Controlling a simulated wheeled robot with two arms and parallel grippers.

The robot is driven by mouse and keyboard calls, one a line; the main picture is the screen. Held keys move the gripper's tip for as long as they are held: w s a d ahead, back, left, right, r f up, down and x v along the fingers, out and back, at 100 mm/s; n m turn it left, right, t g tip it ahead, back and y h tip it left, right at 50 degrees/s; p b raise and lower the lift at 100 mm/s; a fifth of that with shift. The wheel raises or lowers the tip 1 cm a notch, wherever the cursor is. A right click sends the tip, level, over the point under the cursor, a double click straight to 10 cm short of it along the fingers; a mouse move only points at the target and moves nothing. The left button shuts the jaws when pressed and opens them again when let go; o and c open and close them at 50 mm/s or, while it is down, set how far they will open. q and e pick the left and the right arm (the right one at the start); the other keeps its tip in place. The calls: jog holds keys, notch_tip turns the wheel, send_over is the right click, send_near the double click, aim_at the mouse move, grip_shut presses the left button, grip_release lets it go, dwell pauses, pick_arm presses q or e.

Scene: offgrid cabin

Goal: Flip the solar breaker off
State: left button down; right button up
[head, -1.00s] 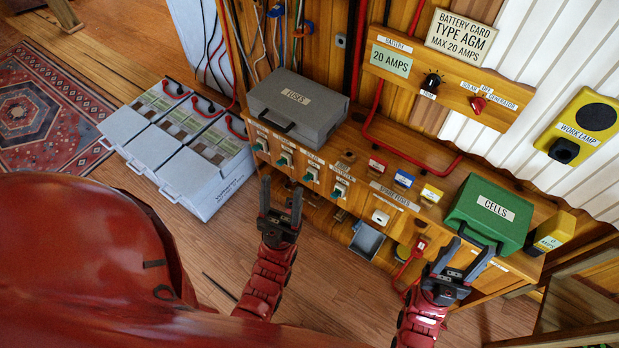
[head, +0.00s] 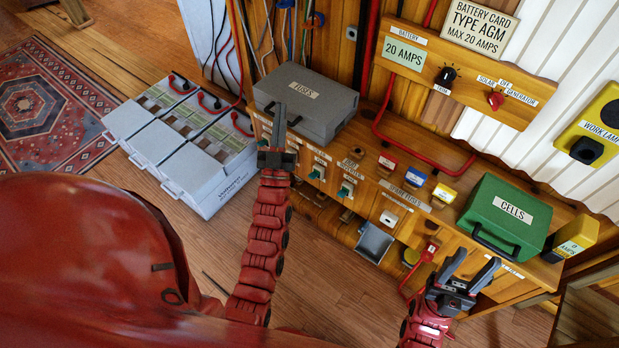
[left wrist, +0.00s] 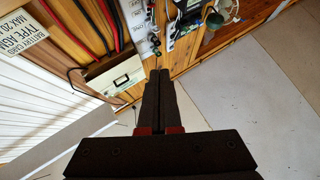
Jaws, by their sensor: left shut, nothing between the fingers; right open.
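A row of breakers with green levers runs along the front of the wooden shelf. Two show clearly in the head view, one breaker (head: 317,172) and another breaker (head: 346,188) to its right. Their small labels are too blurred to read surely, so I cannot tell which is the solar one. My left gripper (head: 280,112) is shut and empty, in front of the left end of the row, hiding part of it; contact cannot be told. Its closed fingers (left wrist: 159,75) also show in the left wrist view. My right gripper (head: 471,265) is open and empty before the shelf's right part.
A grey fuses box (head: 325,112) and a green cells box (head: 500,225) stand on the shelf. Batteries (head: 150,150) stand on the floor at left. A selector board (head: 465,75) has a red knob (head: 495,101). The floor in front is clear.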

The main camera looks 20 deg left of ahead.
pick_arm(q)
jog(key=w+a+f+m+g+h+b, duration=0.1)
jog(key=w+a+f+g+h+b, duration=0.2)
jog(key=f, duration=0.4)
jog(key=w+a+f+g+h+b, duration=0.1)
jog(key=w+f+g+b, duration=0.1)
jog(key=w+f+g, duration=0.3)
jog(key=s+d+f+m+g+h+b, duration=0.1)
jog(key=d+f+m+g+h+b, duration=0.1)
jog(key=f, duration=0.4)
jog(key=s+d+f+m+g+h+b, duration=0.2)
jog(key=d+f+m+g+h, duration=0.1)
jog(key=f, duration=0.4)
jog(key=shift+s+f+g+h+b, duration=0.25)
jog(key=shift+f+g+h+b, duration=0.05)
jog(key=shift+g, duration=0.5)
